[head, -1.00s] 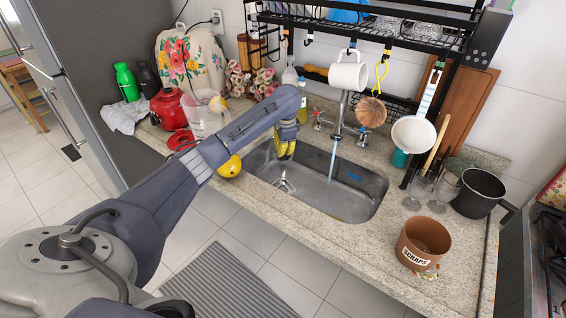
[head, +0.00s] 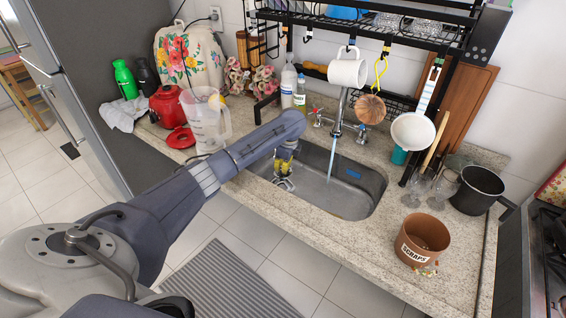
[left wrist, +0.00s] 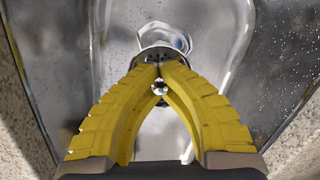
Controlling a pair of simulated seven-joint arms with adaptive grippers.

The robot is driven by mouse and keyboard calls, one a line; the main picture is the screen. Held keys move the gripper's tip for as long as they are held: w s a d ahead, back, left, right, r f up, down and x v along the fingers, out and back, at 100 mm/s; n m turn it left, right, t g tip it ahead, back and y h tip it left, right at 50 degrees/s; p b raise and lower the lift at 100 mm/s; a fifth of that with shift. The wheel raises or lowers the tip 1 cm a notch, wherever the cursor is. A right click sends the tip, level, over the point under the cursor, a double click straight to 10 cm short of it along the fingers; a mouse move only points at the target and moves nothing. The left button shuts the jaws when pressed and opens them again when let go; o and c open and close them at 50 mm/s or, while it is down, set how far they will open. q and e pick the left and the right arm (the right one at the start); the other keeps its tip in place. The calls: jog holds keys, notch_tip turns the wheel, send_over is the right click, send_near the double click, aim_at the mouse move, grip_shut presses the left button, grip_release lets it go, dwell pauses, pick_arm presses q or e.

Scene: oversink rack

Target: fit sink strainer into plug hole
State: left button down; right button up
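In the left wrist view, my left gripper (left wrist: 160,72) has its yellow fingers drawn together at the tips. They appear shut on the small metal sink strainer; its perforated rim (left wrist: 164,54) shows just past the fingertips, and the fingers hide much of it. A bright metal ring, seemingly the plug hole (left wrist: 184,29), shows beyond the strainer; whether they touch is unclear. In the head view my left gripper (head: 282,174) is low inside the sink's left part, over the bright drain area (head: 285,185). My right gripper is not in view.
Water runs from the tap (head: 340,112) into the steel sink (head: 350,198), right of my gripper. A clear jug (head: 207,125) stands left of the sink. A mug (head: 348,72) and pan (head: 412,131) hang above. The scraps pot (head: 422,242) stands at the front right.

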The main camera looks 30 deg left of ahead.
pick_arm(q)
jog(key=m, duration=0.3)
jog(key=a+m, duration=0.1)
jog(key=shift+w+f, duration=0.4)
jog(key=shift+w+d+m, duration=0.1)
jog(key=shift+w+m, duration=0.05)
jog(key=shift+m, duration=0.85)
jog(key=shift+t, duration=0.3)
send_over(282, 186)
jog(key=shift+d+f, duration=0.2)
jog(key=shift+f, duration=2.65)
jog(key=shift+f, duration=1.45)
jog(key=c, duration=1.5)
grip_release()
jog(key=shift+r, duration=0.1)
jog(key=r, duration=0.3)
jog(key=s+d+r, duration=0.1)
jog(key=r, duration=0.3)
jog(key=d+r, duration=0.1)
jog(key=r, duration=0.3)
jog(key=shift+s+d+r, duration=0.15)
jog(key=shift+d+r, duration=0.1)
